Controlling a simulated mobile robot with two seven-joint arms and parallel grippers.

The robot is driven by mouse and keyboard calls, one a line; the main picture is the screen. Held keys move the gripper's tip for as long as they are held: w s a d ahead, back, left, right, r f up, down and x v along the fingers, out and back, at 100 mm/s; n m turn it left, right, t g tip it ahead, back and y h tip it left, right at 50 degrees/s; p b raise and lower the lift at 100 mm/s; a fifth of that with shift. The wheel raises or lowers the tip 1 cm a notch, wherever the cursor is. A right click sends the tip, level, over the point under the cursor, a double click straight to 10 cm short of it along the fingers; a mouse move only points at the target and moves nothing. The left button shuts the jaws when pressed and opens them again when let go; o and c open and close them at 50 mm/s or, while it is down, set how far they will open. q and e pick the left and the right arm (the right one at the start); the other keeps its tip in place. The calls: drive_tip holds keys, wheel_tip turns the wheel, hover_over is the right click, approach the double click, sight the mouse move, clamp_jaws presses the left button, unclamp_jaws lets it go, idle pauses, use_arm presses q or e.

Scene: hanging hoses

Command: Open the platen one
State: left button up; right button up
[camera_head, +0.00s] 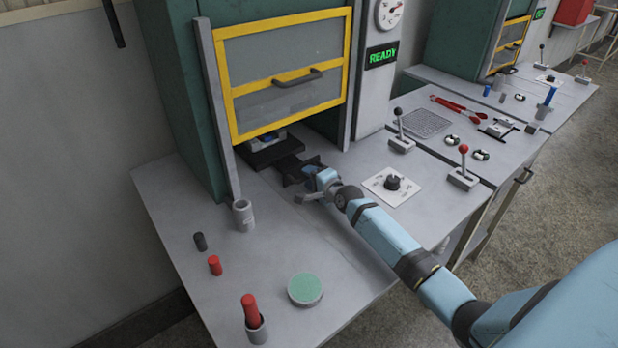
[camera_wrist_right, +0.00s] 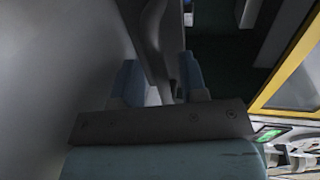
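The near press has a yellow-framed guard (camera_head: 283,68) with a dark handle (camera_head: 297,78), above an opening. Inside the opening is a dark platen (camera_head: 262,156) with a metal block on it. My right gripper (camera_head: 300,171) is at the front of the opening, low and just in front of the platen. In the right wrist view, its two blue fingers (camera_wrist_right: 160,85) are apart on either side of a dark grey bar (camera_wrist_right: 156,40). I cannot tell whether they touch it. The bar's far end is unclear. My left gripper is not in view.
A green READY sign (camera_head: 382,56) is beside the guard. A black-knobbed lever (camera_head: 401,138), a dial plate (camera_head: 393,186) and a red-knobbed lever (camera_head: 463,168) stand right of my arm. A second press stands behind.

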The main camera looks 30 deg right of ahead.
drive_tip(key=shift+w+f, duration=0.15)
drive_tip(key=shift+w, duration=0.35)
drive_tip(key=shift+c, duration=0.2)
clamp_jaws()
drive_tip(key=shift+s, duration=0.15)
